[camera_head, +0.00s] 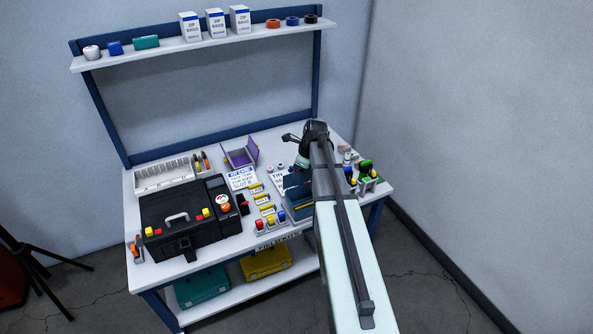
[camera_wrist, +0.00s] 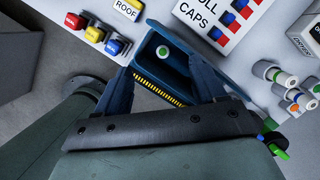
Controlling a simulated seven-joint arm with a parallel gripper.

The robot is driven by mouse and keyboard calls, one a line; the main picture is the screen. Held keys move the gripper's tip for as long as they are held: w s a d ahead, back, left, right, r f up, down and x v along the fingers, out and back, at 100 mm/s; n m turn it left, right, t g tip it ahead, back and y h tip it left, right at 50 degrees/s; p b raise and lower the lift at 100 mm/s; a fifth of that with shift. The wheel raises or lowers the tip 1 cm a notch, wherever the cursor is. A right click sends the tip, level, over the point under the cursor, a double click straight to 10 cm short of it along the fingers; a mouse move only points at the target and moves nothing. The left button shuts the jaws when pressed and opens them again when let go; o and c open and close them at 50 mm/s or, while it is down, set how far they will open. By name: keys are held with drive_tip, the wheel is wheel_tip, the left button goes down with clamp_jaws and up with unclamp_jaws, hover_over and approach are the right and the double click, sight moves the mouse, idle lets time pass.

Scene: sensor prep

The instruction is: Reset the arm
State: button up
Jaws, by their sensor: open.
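My arm reaches over the workbench (camera_head: 300,240) from the front right in the camera_head view. My gripper (camera_wrist: 163,80) shows in the wrist view with its two fingers spread apart and nothing seen between them. I cannot tell whether the fingers touch the case. In the camera_head view the blue case (camera_head: 297,203) is partly hidden by my arm, and the fingertips are hard to make out.
Small green-and-black items (camera_head: 365,172) stand at the right. A shelf (camera_head: 210,45) runs above the back.

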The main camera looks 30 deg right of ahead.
drive_tip(key=s+a+f+n+g+y, duration=0.2)
drive_tip(key=s+a+f+n, duration=0.3)
drive_tip(key=a, duration=0.4)
drive_tip(key=s+a+f+n+g+y, duration=0.1)
drive_tip(key=s+a+f+n+y, duration=0.1)
drive_tip(key=s+a+n, duration=0.6)
drive_tip(key=s+a+f+n+g+h, duration=0.2)
drive_tip(key=s+f+n, duration=0.5)
drive_tip(key=s+f, duration=0.6)
drive_tip(key=s+a+f+n+g+h, duration=0.3)
drive_tip(key=s+f+n, duration=0.4)
drive_tip(key=s+f, duration=0.7)
drive_tip(key=s+g+h, duration=0.1)
drive_tip(key=s, duration=0.7)
drive_tip(key=shift+s+f, duration=0.15)
drive_tip(key=shift+s, duration=0.2)
